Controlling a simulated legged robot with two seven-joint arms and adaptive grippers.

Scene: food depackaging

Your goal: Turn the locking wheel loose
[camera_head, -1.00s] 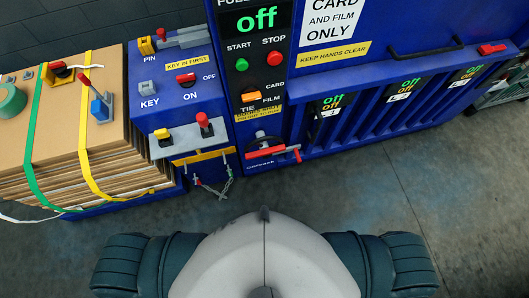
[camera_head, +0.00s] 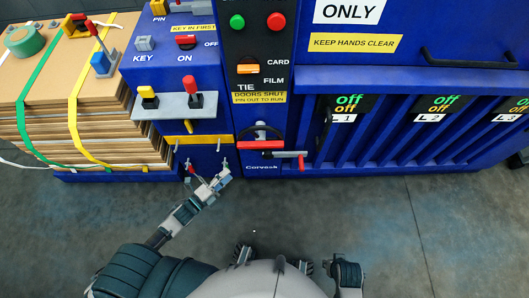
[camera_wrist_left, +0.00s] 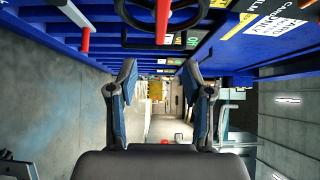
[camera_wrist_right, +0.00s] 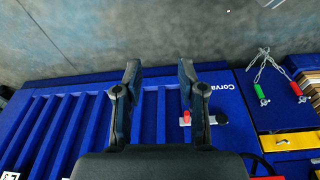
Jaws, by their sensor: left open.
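The locking wheel (camera_head: 262,130) is a dark ring on the blue machine's front, below the black control panel. A red bar (camera_head: 260,145) crosses its lower part, and a grey bar with a red handle (camera_head: 301,162) sits just below right. My left gripper (camera_head: 222,180) is left of and below the wheel, apart from it. In the left wrist view its fingers (camera_wrist_left: 158,72) are spread and empty, with the dark wheel (camera_wrist_left: 188,27) cut off at the top. My right gripper (camera_wrist_right: 158,75) is open and empty in the right wrist view, over the machine's blue ribs.
A blue side unit with a grey shelf (camera_head: 176,107) and levers stands left of the wheel. Strapped cardboard (camera_head: 45,80) stands farther left. The grey floor (camera_head: 375,230) in front is clear.

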